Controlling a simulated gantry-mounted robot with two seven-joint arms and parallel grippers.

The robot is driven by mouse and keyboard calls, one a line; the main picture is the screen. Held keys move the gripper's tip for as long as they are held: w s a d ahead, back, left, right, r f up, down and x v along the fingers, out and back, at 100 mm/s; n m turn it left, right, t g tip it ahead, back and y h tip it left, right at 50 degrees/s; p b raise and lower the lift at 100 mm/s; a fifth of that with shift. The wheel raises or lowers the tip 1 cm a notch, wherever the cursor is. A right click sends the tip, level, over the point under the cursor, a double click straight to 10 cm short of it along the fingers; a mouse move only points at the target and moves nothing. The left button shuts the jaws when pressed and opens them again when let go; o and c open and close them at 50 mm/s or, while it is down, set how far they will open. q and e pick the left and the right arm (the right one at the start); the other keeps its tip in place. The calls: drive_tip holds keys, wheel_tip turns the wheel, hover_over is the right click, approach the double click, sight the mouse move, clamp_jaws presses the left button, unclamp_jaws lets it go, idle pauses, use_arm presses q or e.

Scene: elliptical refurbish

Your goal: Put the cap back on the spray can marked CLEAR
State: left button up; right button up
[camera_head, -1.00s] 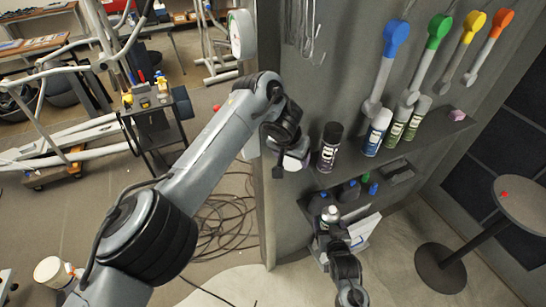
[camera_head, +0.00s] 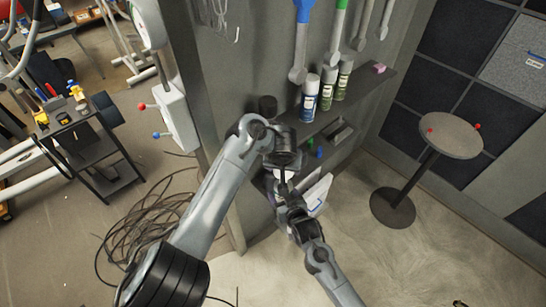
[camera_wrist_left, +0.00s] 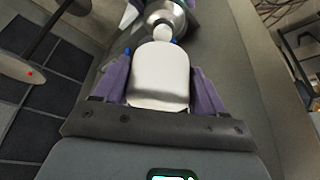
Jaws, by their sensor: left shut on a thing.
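My left gripper (camera_head: 284,182) is in front of the shelf unit. In the left wrist view the left gripper (camera_wrist_left: 160,90) is shut on a white cap (camera_wrist_left: 158,76), between its purple pads. Just beyond the cap is a spray can's silver domed top (camera_wrist_left: 166,17) with a white nozzle (camera_wrist_left: 166,31). The cap appears apart from or just short of the nozzle; I cannot tell if they touch. The can's label is not readable. My right gripper (camera_head: 290,206) is close below the left one; its fingers are mostly hidden.
Spray cans with blue (camera_head: 311,98) and green (camera_head: 328,90) labels stand on the upper shelf. A black-capped can (camera_head: 268,106) is partly hidden behind my left arm. A round table (camera_head: 450,136) stands at the right. Cables (camera_head: 140,225) lie on the floor at left.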

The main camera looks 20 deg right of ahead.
use_arm(q)
drive_tip(key=shift+f, duration=2.95)
drive_tip(key=shift+s+f, duration=0.15)
drive_tip(key=shift+f, duration=0.7)
idle(0.6)
drive_tip(key=o, duration=1)
drive_tip(key=shift+r, duration=0.1)
drive_tip(key=shift+v, duration=3.4)
drive_tip(key=shift+s, duration=0.1)
